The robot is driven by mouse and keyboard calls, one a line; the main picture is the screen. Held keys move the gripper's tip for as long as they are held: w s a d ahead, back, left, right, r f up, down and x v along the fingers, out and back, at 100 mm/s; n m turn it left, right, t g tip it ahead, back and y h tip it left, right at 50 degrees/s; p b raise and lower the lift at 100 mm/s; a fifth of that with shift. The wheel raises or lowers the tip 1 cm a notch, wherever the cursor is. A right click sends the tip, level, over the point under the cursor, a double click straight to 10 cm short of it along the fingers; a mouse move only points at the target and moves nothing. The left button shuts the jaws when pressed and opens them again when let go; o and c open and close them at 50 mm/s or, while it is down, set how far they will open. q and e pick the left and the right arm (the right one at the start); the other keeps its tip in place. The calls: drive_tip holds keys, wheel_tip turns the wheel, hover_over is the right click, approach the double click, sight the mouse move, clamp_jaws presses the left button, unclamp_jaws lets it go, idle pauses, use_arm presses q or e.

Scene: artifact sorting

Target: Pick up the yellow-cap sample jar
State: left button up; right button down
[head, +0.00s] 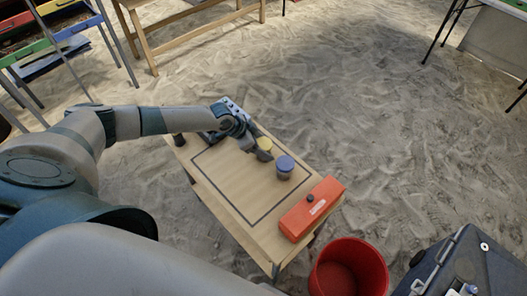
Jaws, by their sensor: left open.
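The yellow-cap sample jar (265,143) stands on a small wooden table (215,178). Its yellow cap shows, but most of its body is hidden behind my left gripper (256,150). My left gripper is open, with its fingers low over the table right at the jar. I cannot tell whether the fingers touch it or are fully around it. A blue-cap jar (285,166) stands close by, to the right and nearer the front. My right gripper is not in view.
A red-orange box (312,208) lies at the table's right end. The front middle of the tabletop is clear.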

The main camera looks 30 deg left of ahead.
use_arm(q)
drive_tip(key=shift+f, duration=0.1)
drive_tip(key=shift+w+d+f+p, duration=0.25)
drive_tip(key=shift+w+f+p, duration=0.2)
drive_tip(key=shift+w+f, duration=0.2)
drive_tip(key=shift+x, duration=1.6)
drive_tip(key=shift+a+f, duration=0.1)
drive_tip(key=shift+a, duration=0.05)
drive_tip(key=c, duration=1.3)
